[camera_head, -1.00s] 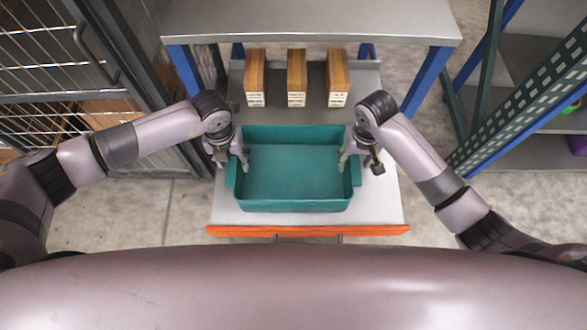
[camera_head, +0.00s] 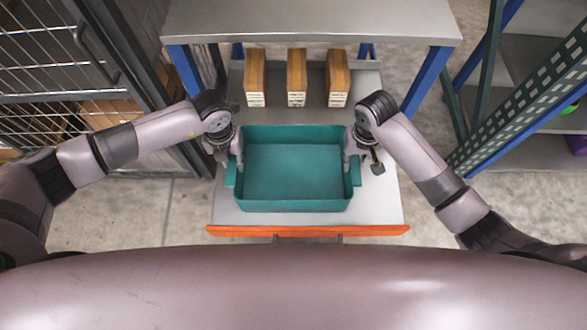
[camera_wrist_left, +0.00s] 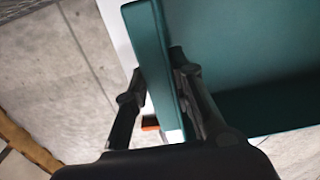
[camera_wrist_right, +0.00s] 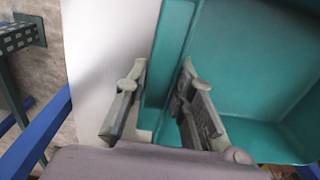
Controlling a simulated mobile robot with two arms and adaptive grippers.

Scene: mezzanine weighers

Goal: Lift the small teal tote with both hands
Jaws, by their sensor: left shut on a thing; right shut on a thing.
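The small teal tote (camera_head: 294,205) sits upright on the grey pull-out surface, and its inside looks empty. My left gripper (camera_head: 235,158) is shut on its left side wall, one finger inside and one outside. The left wrist view shows the tote's rim (camera_wrist_left: 150,60) between the left fingers (camera_wrist_left: 160,110). My right gripper (camera_head: 352,157) is shut on the right side wall in the same way. The right wrist view shows the tote wall (camera_wrist_right: 170,55) running between the right fingers (camera_wrist_right: 160,105). I cannot tell whether the tote's bottom is clear of the surface.
The grey pull-out surface (camera_head: 385,205) has an orange front edge (camera_head: 307,231). Several wooden blocks with pale label ends (camera_head: 296,78) stand behind the tote. A grey tabletop (camera_head: 310,22) on blue legs overhangs the back. A wire cage is left, a shelf rack (camera_head: 530,95) right.

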